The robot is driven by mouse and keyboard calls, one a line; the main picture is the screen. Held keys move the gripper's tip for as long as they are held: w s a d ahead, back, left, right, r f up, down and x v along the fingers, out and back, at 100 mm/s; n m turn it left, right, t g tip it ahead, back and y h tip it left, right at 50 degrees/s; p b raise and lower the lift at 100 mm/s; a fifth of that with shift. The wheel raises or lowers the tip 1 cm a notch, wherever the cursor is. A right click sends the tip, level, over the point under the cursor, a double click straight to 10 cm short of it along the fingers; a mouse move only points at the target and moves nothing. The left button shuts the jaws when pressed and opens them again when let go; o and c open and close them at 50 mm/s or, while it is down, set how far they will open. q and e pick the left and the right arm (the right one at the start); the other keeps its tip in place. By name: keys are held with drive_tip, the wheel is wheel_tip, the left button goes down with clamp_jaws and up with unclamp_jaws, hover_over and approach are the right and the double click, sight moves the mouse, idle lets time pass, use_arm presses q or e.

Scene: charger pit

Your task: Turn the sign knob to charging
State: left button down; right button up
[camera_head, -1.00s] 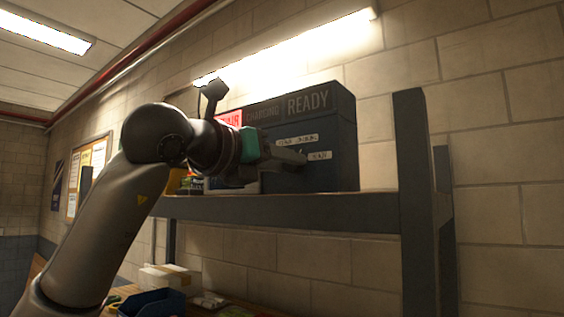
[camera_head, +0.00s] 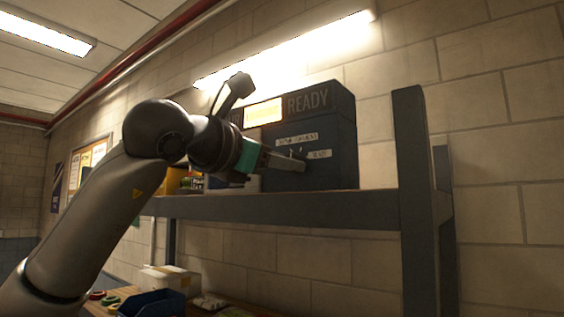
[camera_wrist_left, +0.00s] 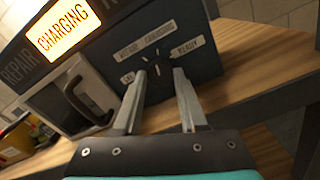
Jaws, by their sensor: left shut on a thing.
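The dark blue sign box (camera_head: 338,150) stands on the shelf. In the wrist view its CHARGING panel (camera_wrist_left: 63,31) glows yellow-orange, while the REPAIR (camera_wrist_left: 19,65) and READY panels are dark. The knob (camera_wrist_left: 158,84) is on the box face below the small labels REPAIR, CHARGING and READY. My left gripper (camera_wrist_left: 159,84) is shut on the knob, with the fingers on either side of it. In the head view my left gripper (camera_head: 298,164) reaches the box face from the left and hides part of it. My right gripper is not in view.
The shelf edge (camera_head: 290,206) runs below the box, with a dark post (camera_head: 415,190) to its right. A grey panel with a dark handle (camera_wrist_left: 88,100) is left of the knob. A blue bin (camera_head: 158,303) sits on the bench below.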

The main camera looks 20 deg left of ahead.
use_arm(q)
drive_tip(key=shift+m, duration=0.9)
drive_tip(key=shift+r, duration=0.1)
drive_tip(key=shift+c, duration=2.2)
unclamp_jaws()
drive_tip(key=b+v, duration=0.4)
drive_tip(key=v, duration=1.1)
drive_tip(key=shift+s, duration=0.15)
